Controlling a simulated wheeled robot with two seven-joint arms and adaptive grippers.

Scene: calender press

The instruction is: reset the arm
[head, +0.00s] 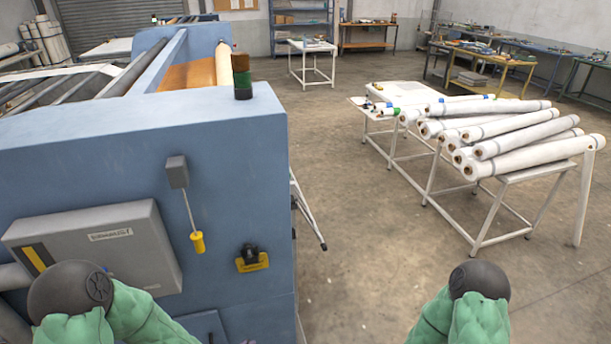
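Parts of both my arms show at the bottom edge, with green covers and dark round joints. My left arm (72,290) is in front of the blue machine, low in the picture. My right arm (478,285) is over bare floor, right of the middle. Neither gripper can be made out; both seem to be below or outside the picture. No object is seen held.
The blue calender press (110,145) fills the left side, with a grey box (95,250), a yellow-handled pull (196,242) and a black and yellow switch (251,258). A white table (495,180) with several rolls (515,135) stands right. Floor between is clear.

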